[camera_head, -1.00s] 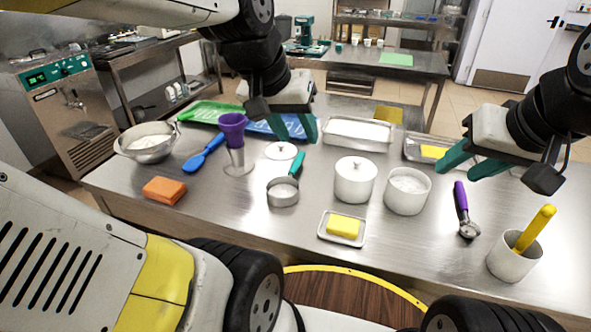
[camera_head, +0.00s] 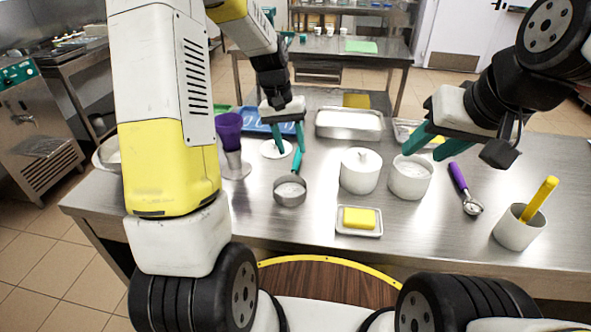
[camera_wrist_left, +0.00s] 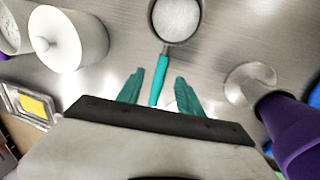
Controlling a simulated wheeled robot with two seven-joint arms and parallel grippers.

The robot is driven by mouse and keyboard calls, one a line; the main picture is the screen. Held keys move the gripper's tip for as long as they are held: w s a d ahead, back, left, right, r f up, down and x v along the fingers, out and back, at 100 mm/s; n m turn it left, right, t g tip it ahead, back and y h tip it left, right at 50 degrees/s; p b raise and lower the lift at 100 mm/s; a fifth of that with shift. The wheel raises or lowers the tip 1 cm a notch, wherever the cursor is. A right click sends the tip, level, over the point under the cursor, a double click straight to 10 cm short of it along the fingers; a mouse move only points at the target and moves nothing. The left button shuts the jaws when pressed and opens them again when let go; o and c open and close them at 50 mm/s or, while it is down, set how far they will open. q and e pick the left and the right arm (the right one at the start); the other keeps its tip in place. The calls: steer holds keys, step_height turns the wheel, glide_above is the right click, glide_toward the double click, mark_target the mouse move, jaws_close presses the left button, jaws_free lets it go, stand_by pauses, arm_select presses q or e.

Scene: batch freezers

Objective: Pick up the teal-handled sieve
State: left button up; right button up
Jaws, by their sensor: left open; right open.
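My left gripper (camera_head: 289,151) is open above the handle's end. In the left wrist view the handle (camera_wrist_left: 158,82) runs in between the open left fingers (camera_wrist_left: 158,88), and the sieve bowl (camera_wrist_left: 177,18) is ahead of them. I cannot tell how high the fingers are above the handle. My right gripper (camera_head: 424,146) is open and empty over the right part of the table, behind a white pot.
A lidded white pot (camera_head: 360,172), an open white pot (camera_head: 410,180) and a butter dish (camera_head: 343,231) stand to the right. A round white lid (camera_head: 270,150) lies behind the sieve.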

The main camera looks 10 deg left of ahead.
mark_target(295, 162)
arm_select(q)
steer(key=f, duration=0.4)
steer(key=d+f, duration=0.1)
steer(key=f, duration=0.1)
steer(key=shift+w+f, duration=0.1)
steer(key=shift+w, duration=0.15)
steer(key=shift+c, duration=0.4)
jaws_close()
